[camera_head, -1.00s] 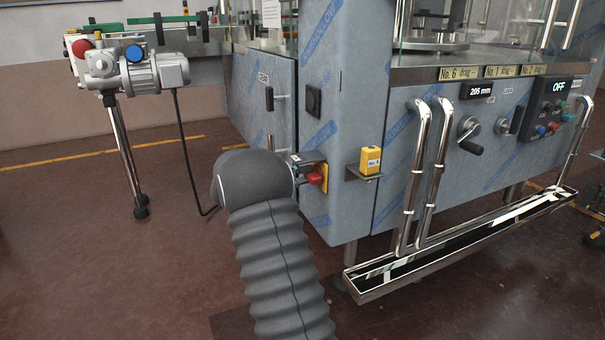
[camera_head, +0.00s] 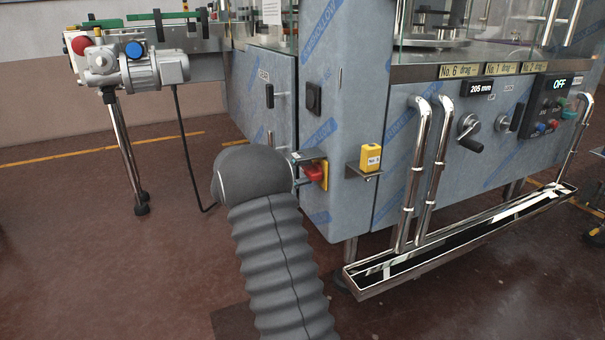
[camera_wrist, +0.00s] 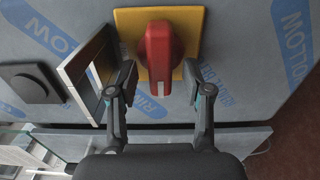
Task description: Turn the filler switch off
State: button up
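The red switch handle (camera_wrist: 158,55) stands out from a yellow plate (camera_wrist: 190,22) on the film-wrapped machine wall. In the wrist view it runs up and down the picture. My gripper (camera_wrist: 160,80) is open, with one finger on each side of the handle's lower part. A narrow gap shows between each fingertip and the red handle. In the head view the red handle (camera_head: 314,173) and a strip of yellow plate (camera_head: 325,175) show just right of my grey wrist, which hides most of my gripper.
A metal bracket (camera_wrist: 88,75) projects beside the switch, close to my left finger. A black square fitting (camera_wrist: 30,83) lies further left. In the head view a yellow block (camera_head: 371,158) sits on a small shelf to the right. A panel display (camera_head: 559,82) reads OFF.

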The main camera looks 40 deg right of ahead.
jog(key=shift+a, duration=0.1)
jog(key=v, duration=1.2)
jog(key=shift+w, duration=0.1)
dwell(0.3)
